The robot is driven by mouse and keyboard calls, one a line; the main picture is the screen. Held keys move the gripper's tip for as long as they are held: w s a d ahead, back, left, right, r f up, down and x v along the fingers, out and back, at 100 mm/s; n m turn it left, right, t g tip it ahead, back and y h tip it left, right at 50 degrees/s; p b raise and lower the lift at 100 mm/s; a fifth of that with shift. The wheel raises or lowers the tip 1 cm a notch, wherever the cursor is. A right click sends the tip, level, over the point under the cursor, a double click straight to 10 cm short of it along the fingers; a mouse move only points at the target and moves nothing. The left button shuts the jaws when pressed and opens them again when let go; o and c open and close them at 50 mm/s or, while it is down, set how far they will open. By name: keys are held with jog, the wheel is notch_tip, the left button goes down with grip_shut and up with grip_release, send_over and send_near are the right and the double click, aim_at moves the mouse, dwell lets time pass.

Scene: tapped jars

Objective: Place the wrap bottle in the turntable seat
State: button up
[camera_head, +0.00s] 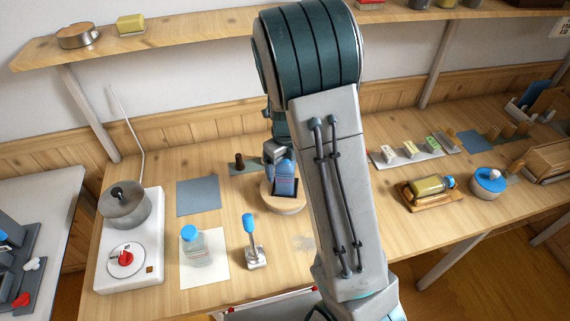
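A blue bottle (285,180), which looks like the wrap bottle, is at the round wooden turntable (286,205). It appears roughly upright against a dark seat piece (299,188). I cannot tell whether it is fully down in the seat. My gripper (274,155) is right at the bottle's upper left, close to or touching it. Its fingertips are too small and partly hidden, so I cannot tell whether they hold the bottle. My arm hides the area right of the turntable.
A clear blue-capped bottle (196,250) stands on white paper, beside a blue-topped tool (251,240). A pot (124,207) sits on a white stove at left. A yellow bottle (426,187) lies on a wooden tray at right. A blue-grey mat (198,197) is bare.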

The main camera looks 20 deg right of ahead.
jog(key=shift+r, duration=0.1)
notch_tip(320, 180, up, 12)
jog(key=shift+f, duration=0.1)
jog(key=shift+s+r+n, duration=0.45)
jog(key=shift+r+n, duration=0.05)
jog(key=shift+n, duration=0.2)
jog(key=s+r+n+t, duration=0.1)
jog(key=s+r+n, duration=0.1)
jog(key=s+n, duration=0.8)
jog(key=s+r+n+t, duration=0.2)
jog(key=s+n, duration=0.8)
jog(key=n, duration=1)
jog(key=shift+s+r, duration=0.2)
jog(key=shift+r, duration=0.05)
